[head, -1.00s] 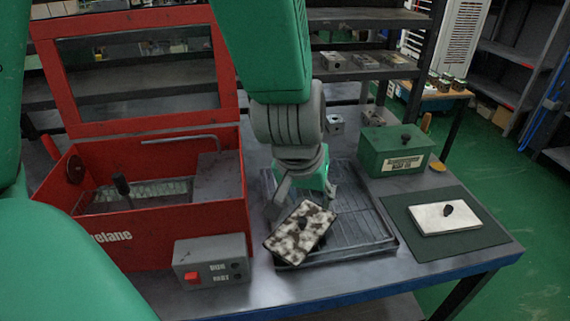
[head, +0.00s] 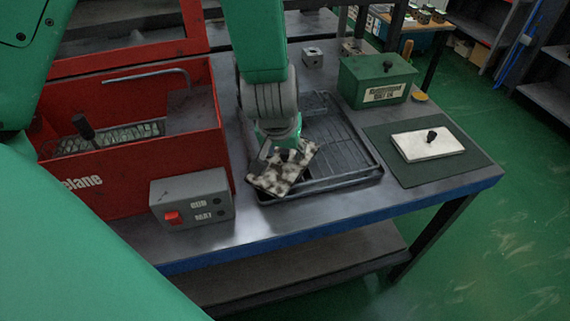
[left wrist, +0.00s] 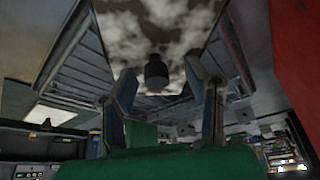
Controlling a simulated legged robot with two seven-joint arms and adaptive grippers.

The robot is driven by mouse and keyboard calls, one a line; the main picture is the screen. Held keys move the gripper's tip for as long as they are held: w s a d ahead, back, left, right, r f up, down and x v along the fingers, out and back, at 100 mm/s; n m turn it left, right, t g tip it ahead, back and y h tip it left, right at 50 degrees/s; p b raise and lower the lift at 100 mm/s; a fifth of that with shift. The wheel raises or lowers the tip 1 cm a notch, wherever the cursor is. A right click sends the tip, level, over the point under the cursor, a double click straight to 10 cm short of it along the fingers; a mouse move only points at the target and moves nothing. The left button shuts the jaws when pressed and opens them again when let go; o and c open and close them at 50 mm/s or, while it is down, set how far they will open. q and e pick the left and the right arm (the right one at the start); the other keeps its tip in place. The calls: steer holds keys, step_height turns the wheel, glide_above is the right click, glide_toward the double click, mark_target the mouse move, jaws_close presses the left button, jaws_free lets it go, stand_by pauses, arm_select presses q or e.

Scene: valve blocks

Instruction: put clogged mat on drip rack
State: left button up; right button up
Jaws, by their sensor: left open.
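The clogged mat (head: 282,178) is a pale plate with dark brown blotches. It lies askew over the front left corner of the drip rack (head: 345,150), a dark ribbed tray. The mat's black knob (left wrist: 157,72) shows in the left wrist view. My left gripper (head: 280,152) is over the mat and open. In the left wrist view its two fingers (left wrist: 163,92) stand on either side of the knob, with gaps showing. In the head view the gripper hides the knob and part of the mat. My right gripper is not in view.
A red cabinet (head: 150,150) with a raised lid frame and a grey switch box (head: 192,198) stand left of the rack. A green box (head: 378,82) is behind right. A clean white plate (head: 427,145) lies on a dark green mat (head: 400,170) at right.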

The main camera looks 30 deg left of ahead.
arm_select(q)
steer(key=shift+a+f, duration=0.1)
steer(key=shift+d, duration=0.4)
jaws_close()
